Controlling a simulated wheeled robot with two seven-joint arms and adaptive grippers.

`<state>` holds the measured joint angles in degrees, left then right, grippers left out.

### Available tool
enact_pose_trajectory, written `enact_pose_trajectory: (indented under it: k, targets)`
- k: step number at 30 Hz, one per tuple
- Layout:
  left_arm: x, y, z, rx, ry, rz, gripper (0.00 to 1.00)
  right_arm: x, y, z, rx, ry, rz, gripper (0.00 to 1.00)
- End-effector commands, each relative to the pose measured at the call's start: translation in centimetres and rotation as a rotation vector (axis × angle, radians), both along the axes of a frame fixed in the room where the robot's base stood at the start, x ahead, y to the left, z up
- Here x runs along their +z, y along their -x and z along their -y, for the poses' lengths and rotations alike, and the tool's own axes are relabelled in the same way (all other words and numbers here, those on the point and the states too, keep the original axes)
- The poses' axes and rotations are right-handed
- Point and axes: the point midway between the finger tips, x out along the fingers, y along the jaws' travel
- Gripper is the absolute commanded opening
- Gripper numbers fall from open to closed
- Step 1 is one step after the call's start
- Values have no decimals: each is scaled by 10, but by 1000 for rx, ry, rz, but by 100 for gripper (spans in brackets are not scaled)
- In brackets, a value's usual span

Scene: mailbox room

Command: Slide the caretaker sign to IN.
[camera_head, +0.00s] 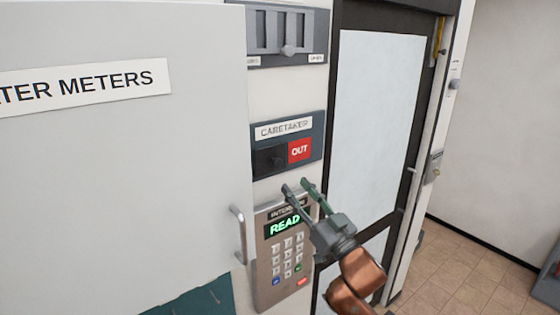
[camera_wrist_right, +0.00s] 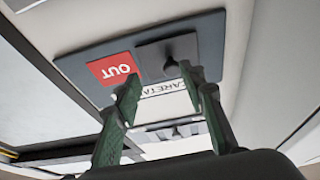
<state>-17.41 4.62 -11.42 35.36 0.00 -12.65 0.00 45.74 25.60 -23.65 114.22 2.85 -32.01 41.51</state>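The caretaker sign (camera_head: 286,143) is a dark blue-grey plate on the wall with a white CARETAKER label. A red OUT panel (camera_head: 300,151) shows on its right half. A dark slider with a small knob (camera_head: 270,158) covers the left half. My right gripper (camera_head: 296,186) is open and empty just below the sign, its fingers apart and pointing up. In the right wrist view the sign appears upside down, with the slider knob (camera_wrist_right: 171,66) beyond the gap between the open fingers (camera_wrist_right: 160,82). My left gripper is not in view.
An intercom keypad (camera_head: 284,255) with a lit display is below the sign. A vent-like panel with a knob (camera_head: 287,50) is above. A grey water-meter cabinet door (camera_head: 120,170) with a protruding handle (camera_head: 238,235) is left. A dark-framed glass door (camera_head: 375,120) is right.

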Motion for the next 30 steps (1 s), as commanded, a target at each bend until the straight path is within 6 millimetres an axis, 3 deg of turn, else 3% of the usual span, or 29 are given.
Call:
enact_pose_trajectory:
  k: [1, 5, 12, 19, 30]
  targets:
    - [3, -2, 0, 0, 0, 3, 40, 12, 7, -4, 12, -2, 13, 38]
    - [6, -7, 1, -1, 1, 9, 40, 25, 10, -12, 23, -6, 26, 38]
    - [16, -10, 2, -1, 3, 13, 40, 40, -18, -31, 22, -6, 26, 38]
    - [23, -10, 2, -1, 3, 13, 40, 49, -39, -46, 21, -6, 25, 38]
    - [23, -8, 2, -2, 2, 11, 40, 50, -44, -50, 22, -6, 25, 38]
